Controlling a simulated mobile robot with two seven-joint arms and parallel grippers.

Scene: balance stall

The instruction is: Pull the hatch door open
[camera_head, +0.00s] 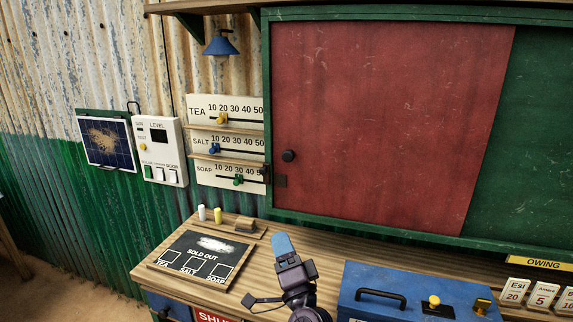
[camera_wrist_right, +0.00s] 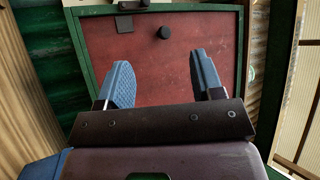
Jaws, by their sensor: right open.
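The hatch door (camera_head: 390,110) is a red, scuffed panel in a green frame, and its left edge looks flush with the frame. A round black knob (camera_head: 289,156) sits near its left edge, with a small dark plate (camera_head: 280,181) below it. My right gripper (camera_head: 282,246) is below the door, over the counter, apart from the knob. In the right wrist view my right gripper (camera_wrist_right: 163,75) is open and empty, its blue fingers spread, with the red door (camera_wrist_right: 190,45) and the knob (camera_wrist_right: 164,32) beyond them. My left gripper is not in view.
The wooden counter (camera_head: 340,262) runs below the door. A sold-out board (camera_head: 203,258) lies at left and a blue box (camera_head: 400,292) with a handle stands at right. Price sliders (camera_head: 226,142) and a switch panel (camera_head: 158,150) hang left of the door. A blue lamp (camera_head: 221,43) hangs above.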

